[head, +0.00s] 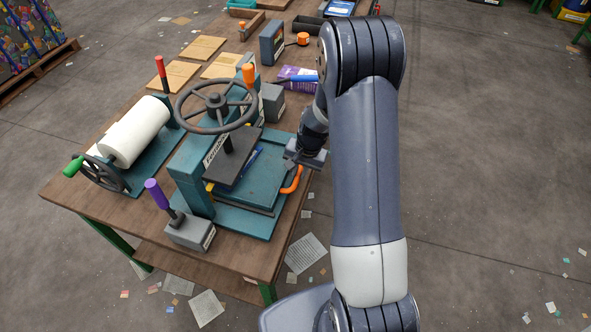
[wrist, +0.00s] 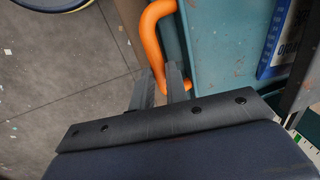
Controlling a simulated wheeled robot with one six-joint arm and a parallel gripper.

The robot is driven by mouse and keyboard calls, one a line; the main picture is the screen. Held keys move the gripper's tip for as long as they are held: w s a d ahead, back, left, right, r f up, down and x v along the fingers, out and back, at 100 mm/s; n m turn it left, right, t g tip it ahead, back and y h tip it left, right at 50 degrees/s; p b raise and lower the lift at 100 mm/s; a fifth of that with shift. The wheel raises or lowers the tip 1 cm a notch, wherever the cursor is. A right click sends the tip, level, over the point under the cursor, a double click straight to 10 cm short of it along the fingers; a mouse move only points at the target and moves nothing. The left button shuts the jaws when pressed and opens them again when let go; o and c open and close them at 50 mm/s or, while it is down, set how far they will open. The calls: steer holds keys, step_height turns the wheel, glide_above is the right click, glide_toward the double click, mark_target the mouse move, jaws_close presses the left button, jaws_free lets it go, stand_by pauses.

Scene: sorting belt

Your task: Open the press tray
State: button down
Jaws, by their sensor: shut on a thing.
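The teal press (head: 190,175) stands on the wooden bench, with a grey handwheel (head: 215,100) on top and a dark plate under it. Its teal tray (head: 262,180) shows at the right of the plate and also in the wrist view (wrist: 215,45). A blue book (wrist: 284,40) lies on the tray, partly under the plate. The tray's curved orange handle (head: 292,180) is on its right side; it also shows in the wrist view (wrist: 152,40). My gripper (wrist: 163,76) is shut on the orange handle. In the head view my arm hides part of the gripper.
A purple-knobbed lever box (head: 190,232) stands at the bench's front. A white roll with a green crank (head: 135,132) is to the left. Wooden boards (head: 202,48) and a purple packet (head: 298,74) lie farther back. The floor right of the bench is mostly clear.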

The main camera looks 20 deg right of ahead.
steer(key=s+d+b, duration=0.4)
steer(key=s+d, duration=0.5)
steer(key=d, duration=0.4)
steer(key=shift+d+b, duration=0.15)
steer(key=shift+b, duration=0.2)
steer(key=c, duration=1.4)
jaws_free()
step_height(320, 180, up, 11)
steer(key=s+d, duration=0.1)
steer(key=shift+d+f, duration=0.15)
steer(key=shift+d, duration=0.2)
